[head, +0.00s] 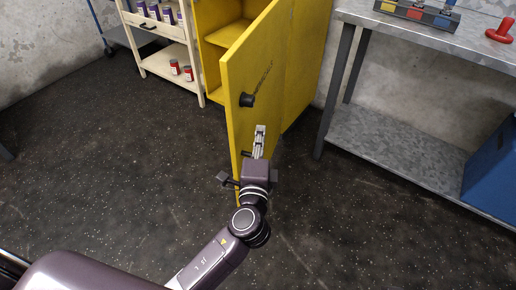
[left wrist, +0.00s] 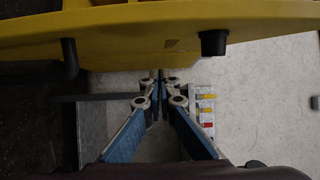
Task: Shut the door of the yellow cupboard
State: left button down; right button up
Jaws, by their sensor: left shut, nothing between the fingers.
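The yellow cupboard (head: 308,55) stands at the back, with its shelves showing. Its door (head: 262,60) stands open and swung out toward me, its outer face turned to the right. The door bears a black knob (head: 246,100), which also shows in the left wrist view (left wrist: 213,42). My left gripper (head: 260,131) is shut and empty, on the outer-face side of the door, below and right of the knob. In the left wrist view its fingertips (left wrist: 160,78) lie close to the yellow door (left wrist: 130,28); I cannot tell if they touch. My right gripper is out of view.
A cream cart (head: 165,50) with purple and red cans stands left of the cupboard. A grey metal bench (head: 400,118) stands to the right, with a blue bin (head: 492,170) on its lower shelf. The dark floor before the door is clear.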

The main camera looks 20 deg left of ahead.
aim_at(245, 130)
pick_arm(q)
jog(key=shift+w+a, duration=0.15)
jog(key=shift+a, duration=0.9)
jog(key=shift+w+a, duration=0.15)
jog(key=shift+a, duration=0.9)
jog(key=shift+a, duration=0.1)
